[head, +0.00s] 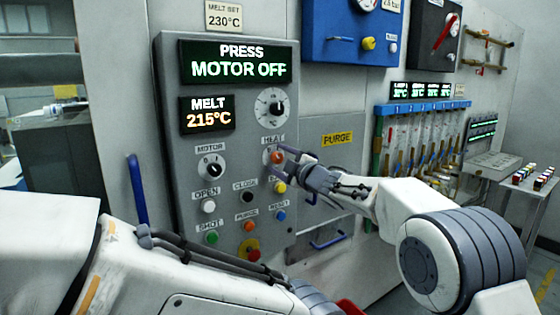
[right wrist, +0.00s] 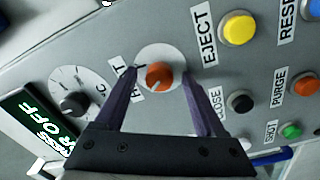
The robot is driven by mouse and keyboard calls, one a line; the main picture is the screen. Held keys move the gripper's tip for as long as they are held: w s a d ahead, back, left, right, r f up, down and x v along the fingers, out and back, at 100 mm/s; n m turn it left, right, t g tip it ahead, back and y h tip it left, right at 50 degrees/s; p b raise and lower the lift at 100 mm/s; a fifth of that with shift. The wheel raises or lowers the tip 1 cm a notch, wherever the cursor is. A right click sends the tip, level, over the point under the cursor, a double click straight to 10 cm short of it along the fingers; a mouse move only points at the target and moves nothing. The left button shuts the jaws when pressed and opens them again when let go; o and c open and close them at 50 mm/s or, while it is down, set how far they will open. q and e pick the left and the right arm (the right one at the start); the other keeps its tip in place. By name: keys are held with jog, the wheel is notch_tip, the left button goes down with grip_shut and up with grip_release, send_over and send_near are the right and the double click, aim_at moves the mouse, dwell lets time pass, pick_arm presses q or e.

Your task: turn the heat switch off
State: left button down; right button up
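The heat switch is an orange knob on a white round plate in the right wrist view (right wrist: 159,76), under the HEAT label. It also shows in the head view (head: 277,157), partly covered by a finger. My right gripper (right wrist: 160,72) is open, with one dark finger on each side of the knob. Gaps show between both fingers and the knob, so it is not gripped. In the head view the same gripper (head: 280,160) reaches the panel from the right. My left arm crosses the lower left of the head view; its gripper is not seen.
The grey control panel (head: 168,110) holds a black MOTOR knob (head: 211,169), a dial (head: 272,108) above HEAT, and several push buttons close below, including yellow EJECT (right wrist: 238,29) and black CLOSE (right wrist: 240,103). Its displays (head: 237,62) read PRESS MOTOR OFF and MELT 215°C.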

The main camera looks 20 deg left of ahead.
jog(key=shift+d, duration=0.15)
jog(key=shift+s+d+f+b, duration=0.1)
jog(key=shift+s+d+b, duration=0.15)
jog(key=shift+b, duration=0.1)
jog(key=b+v, duration=0.3)
jog(key=v, duration=0.6)
jog(key=shift+s+d, duration=0.2)
jog(key=shift+s, duration=0.05)
